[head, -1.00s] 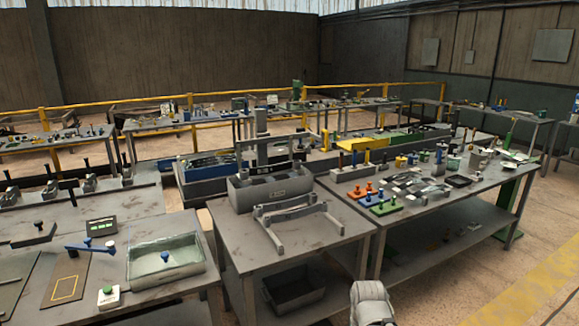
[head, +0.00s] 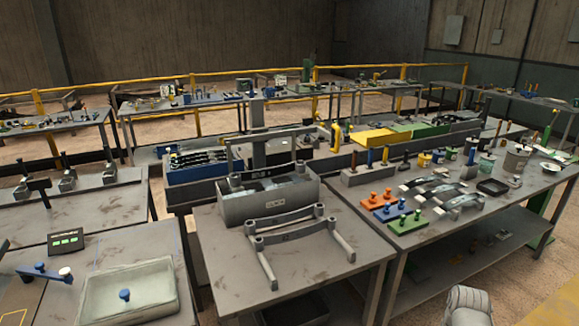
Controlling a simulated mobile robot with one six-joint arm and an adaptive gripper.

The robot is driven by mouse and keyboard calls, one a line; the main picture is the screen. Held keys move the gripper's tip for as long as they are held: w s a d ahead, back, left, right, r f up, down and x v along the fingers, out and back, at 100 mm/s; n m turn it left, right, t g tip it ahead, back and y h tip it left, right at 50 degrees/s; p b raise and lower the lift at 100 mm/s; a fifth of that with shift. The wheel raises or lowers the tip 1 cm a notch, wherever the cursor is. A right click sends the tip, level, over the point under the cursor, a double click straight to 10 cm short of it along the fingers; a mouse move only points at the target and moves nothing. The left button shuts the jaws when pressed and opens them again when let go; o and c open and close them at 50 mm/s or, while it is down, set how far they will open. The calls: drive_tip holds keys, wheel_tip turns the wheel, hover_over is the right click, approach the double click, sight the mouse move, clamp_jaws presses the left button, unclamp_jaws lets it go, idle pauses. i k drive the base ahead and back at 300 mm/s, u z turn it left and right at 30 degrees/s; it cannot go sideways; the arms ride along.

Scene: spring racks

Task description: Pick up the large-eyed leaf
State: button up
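Several arched metal leaves with pale ends (head: 463,202) lie side by side on the right-hand table (head: 410,248). They are small in the head view, and I cannot tell which one has the large eyes. A grey stand with a curved upper bar (head: 288,223) sits on the middle table (head: 220,262). Behind it is an open grey bin (head: 265,203) with unclear contents. My gripper is not in view; a rounded pale part of mine shows at the bottom right edge.
Orange, blue and green peg blocks (head: 405,220) stand left of the leaves. A black tray (head: 493,187) lies right of them. Open floor shows at the lower right.

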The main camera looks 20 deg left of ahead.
sight(236, 179)
drive_tip(key=u, duration=0.05)
drive_tip(key=i, duration=0.8)
drive_tip(key=u, duration=0.6)
drive_tip(key=i, duration=0.65)
drive_tip(key=u, duration=0.45)
drive_tip(key=k, duration=0.9)
drive_tip(key=u, duration=0.15)
drive_tip(key=i, duration=0.45)
